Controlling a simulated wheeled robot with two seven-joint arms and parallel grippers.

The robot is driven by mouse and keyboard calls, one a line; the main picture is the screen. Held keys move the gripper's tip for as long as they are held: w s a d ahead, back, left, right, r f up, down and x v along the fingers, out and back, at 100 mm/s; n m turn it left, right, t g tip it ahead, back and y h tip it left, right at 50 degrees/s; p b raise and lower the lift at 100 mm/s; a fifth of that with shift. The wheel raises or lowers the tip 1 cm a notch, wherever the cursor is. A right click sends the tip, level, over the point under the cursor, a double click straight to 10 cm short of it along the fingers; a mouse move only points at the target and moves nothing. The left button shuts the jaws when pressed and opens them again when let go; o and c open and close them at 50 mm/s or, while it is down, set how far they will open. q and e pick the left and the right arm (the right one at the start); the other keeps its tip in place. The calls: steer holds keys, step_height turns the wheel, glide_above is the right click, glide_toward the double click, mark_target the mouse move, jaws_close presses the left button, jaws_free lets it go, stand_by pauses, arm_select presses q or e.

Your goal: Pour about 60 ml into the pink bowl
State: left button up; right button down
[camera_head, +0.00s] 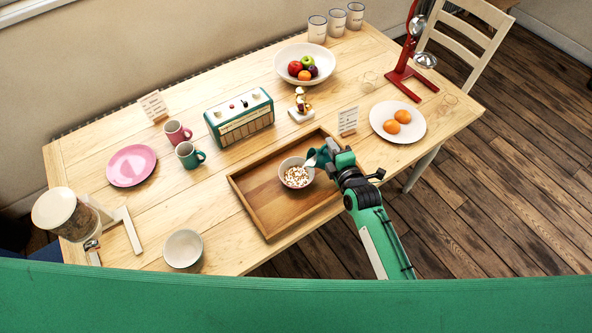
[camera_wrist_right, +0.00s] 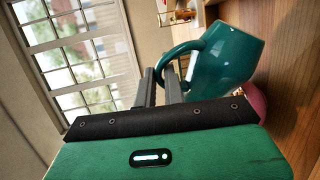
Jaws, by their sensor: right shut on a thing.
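A pale bowl (camera_head: 297,187) holding cereal stands in the wooden tray (camera_head: 262,226). My right gripper (camera_head: 329,156) is just right of it. It is shut on the handle of a teal jug (camera_wrist_right: 227,58), which is partly hidden by the gripper in the head view (camera_head: 319,158). The jug is tilted at the bowl's right rim. A white patch shows at its mouth; I cannot tell whether this is flowing liquid. In the wrist view, a pink surface (camera_wrist_right: 257,103) below the jug looks like the bowl's outside, mostly hidden. My left gripper is not in view.
An empty cream bowl (camera_head: 183,249) stands at the front. A teal mug (camera_head: 188,156), a pink mug (camera_head: 176,133) and a pink plate (camera_head: 131,166) stand left of the tray. A radio (camera_head: 240,117) and a figurine (camera_head: 300,105) are behind it. A plate with oranges (camera_head: 398,131) is right.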

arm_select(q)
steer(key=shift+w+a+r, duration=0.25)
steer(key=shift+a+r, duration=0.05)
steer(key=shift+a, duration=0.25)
arm_select(e)
steer(key=shift+s+a+r+n, duration=0.1)
steer(key=shift+a+r+n, duration=0.25)
steer(key=shift+a+n, duration=0.05)
